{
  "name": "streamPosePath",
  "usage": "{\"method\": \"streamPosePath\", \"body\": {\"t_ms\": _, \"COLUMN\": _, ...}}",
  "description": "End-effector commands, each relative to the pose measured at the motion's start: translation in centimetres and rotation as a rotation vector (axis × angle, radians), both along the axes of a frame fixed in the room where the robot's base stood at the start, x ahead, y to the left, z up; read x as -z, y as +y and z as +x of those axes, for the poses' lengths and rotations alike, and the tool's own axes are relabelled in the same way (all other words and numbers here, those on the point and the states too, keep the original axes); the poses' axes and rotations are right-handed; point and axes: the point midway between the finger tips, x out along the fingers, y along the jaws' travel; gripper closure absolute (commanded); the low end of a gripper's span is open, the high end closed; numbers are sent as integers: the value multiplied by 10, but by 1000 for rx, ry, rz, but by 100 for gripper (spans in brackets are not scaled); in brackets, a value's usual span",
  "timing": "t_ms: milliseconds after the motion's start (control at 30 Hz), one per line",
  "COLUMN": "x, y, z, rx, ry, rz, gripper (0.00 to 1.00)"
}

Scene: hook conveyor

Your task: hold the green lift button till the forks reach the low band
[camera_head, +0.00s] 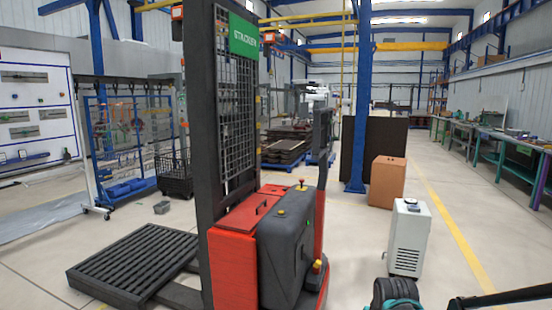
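A red and dark grey stacker (235,265) stands in the centre, with a tall black mast (205,130) and a green "STACKER" sign (244,37) at its top. A dark fork (182,294) runs left from the mast foot, low by the floor. A black slatted pallet (135,262) sits low at the fork end; whether it rests on the forks or the floor is unclear. A yellow button (281,212) and a red-topped knob (301,183) show on the body. My gripper is not clearly in view.
A white cabinet on casters (409,238) stands right of the stacker, with a brown box (387,182) behind it. A blue post (359,120) rises behind. Workbenches (510,150) line the right wall. Floor is free along the yellow line (450,225). Dark and teal arm parts show bottom right.

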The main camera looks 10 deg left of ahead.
Motion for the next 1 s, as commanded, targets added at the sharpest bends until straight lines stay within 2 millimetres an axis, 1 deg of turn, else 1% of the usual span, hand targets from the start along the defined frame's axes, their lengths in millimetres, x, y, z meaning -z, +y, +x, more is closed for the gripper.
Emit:
{"method": "streamPosePath", "body": {"t_ms": 267, "x": 0, "y": 0, "z": 0, "rx": 0, "ry": 0, "rz": 0, "gripper": 56}}
{"method": "streamPosePath", "body": {"t_ms": 600, "x": 0, "y": 0, "z": 0, "rx": 0, "ry": 0, "rz": 0, "gripper": 98}}
{"method": "streamPosePath", "body": {"t_ms": 633, "x": 0, "y": 0, "z": 0, "rx": 0, "ry": 0, "rz": 0, "gripper": 100}}
{"method": "streamPosePath", "body": {"t_ms": 1000, "x": 0, "y": 0, "z": 0, "rx": 0, "ry": 0, "rz": 0, "gripper": 100}}
